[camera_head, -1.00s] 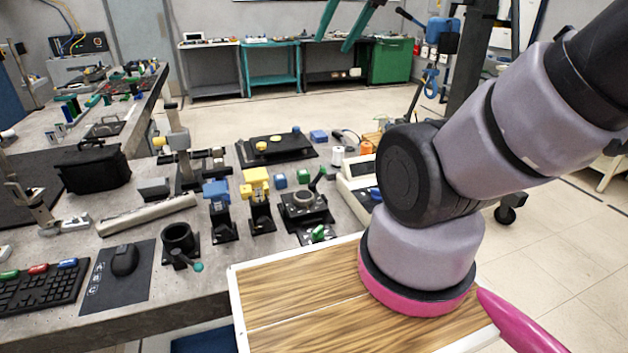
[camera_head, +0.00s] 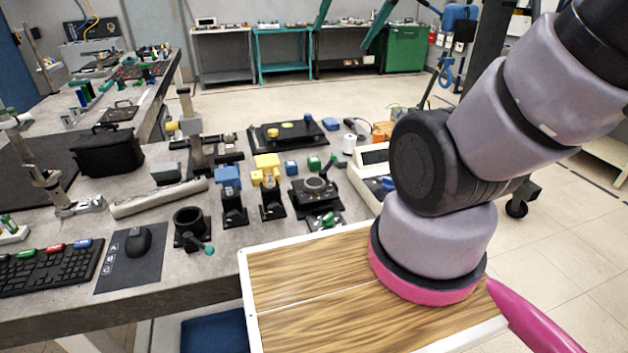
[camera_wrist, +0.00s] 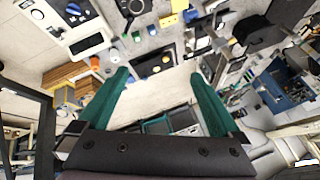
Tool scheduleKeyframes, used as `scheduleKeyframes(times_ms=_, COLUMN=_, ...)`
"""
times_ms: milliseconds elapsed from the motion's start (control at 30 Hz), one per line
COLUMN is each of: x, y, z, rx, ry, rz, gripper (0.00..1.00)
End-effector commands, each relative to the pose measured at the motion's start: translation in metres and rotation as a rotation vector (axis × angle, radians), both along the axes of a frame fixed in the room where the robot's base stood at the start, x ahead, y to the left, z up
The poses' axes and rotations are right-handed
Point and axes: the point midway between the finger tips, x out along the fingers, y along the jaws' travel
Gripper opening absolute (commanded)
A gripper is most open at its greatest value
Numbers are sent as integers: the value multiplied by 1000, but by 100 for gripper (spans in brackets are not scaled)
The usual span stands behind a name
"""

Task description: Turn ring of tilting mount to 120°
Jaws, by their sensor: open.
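The likely tilting mount (camera_head: 313,201) is a black base with a round grey ring (camera_head: 315,186) and a dark lever sticking up at its right. It stands near the front of the grey bench. In the wrist view the ringed mount (camera_wrist: 131,8) shows at the top edge, partly cut off. The ring's angle marks are too small to read. My gripper (camera_wrist: 160,74) has two teal fingers, spread apart with nothing between them. In the head view its fingers (camera_head: 344,38) hang at the top edge, well apart from the mount.
Blue (camera_head: 229,178) and yellow (camera_head: 266,163) topped black mounts stand left of the ring. A black cup with a teal-knobbed handle (camera_head: 190,230) stands further left. A white instrument (camera_head: 366,175) stands at right, and a black plate (camera_head: 287,133) lies behind.

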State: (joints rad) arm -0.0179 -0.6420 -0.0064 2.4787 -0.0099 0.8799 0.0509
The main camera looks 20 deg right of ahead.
Motion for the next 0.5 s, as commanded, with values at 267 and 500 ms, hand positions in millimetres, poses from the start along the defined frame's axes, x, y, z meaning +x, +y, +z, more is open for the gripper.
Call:
scheduleKeyframes(times_ms=267, x=68, y=3, z=-74, rx=-7, ry=207, rz=-66, gripper=100)
scheduleKeyframes(times_ms=500, x=110, y=10, z=-160, rx=-37, ry=370, rz=-122, gripper=100)
